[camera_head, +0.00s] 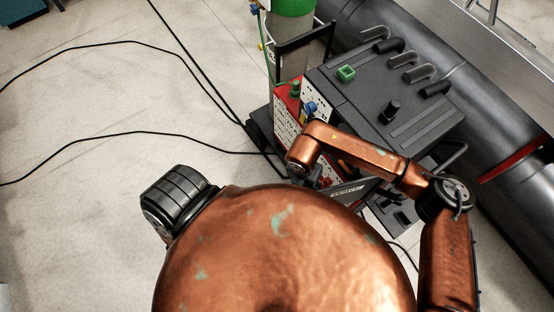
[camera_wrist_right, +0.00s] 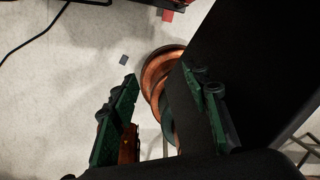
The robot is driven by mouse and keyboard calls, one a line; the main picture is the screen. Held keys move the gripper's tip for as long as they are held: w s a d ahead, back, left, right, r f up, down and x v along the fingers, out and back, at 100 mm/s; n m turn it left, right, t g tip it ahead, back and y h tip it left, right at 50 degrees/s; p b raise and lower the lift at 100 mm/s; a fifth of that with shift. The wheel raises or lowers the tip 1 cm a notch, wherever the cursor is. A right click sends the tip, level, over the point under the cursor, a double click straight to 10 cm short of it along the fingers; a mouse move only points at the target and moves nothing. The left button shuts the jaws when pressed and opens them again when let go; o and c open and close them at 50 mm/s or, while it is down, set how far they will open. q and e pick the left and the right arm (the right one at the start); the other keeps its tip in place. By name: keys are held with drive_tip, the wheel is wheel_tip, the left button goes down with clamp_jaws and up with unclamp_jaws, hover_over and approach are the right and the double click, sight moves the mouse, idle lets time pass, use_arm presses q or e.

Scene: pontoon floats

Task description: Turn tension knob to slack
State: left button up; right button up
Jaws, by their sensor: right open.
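A dark grey machine (camera_head: 350,105) stands right of centre in the head view. A black knob (camera_head: 391,108) stands upright on its top. A blue knob (camera_head: 310,108) and a dark green knob (camera_head: 295,90) sit at its red-and-white front. I cannot tell which is the tension knob, nor how any is set. My right arm reaches across the machine's front side, and its wrist largely hides the gripper there. In the wrist view my right gripper (camera_wrist_right: 166,88) is open, with green fingers apart and no knob between them. My left gripper is out of view.
Curved grey handles (camera_head: 410,65) and a green square fitting (camera_head: 346,73) are on the machine's top. A large black pipe (camera_head: 490,120) runs behind it. A green-topped cylinder (camera_head: 291,30) stands beside it. Black cables (camera_head: 95,136) cross the otherwise open floor at left.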

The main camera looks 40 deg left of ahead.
drive_tip(key=s+a+r+g+y, duration=0.2)
drive_tip(key=s+a+g+y, duration=0.1)
drive_tip(key=s+a, duration=0.3)
drive_tip(key=shift+s+n, duration=0.4)
drive_tip(key=shift+s, duration=0.6)
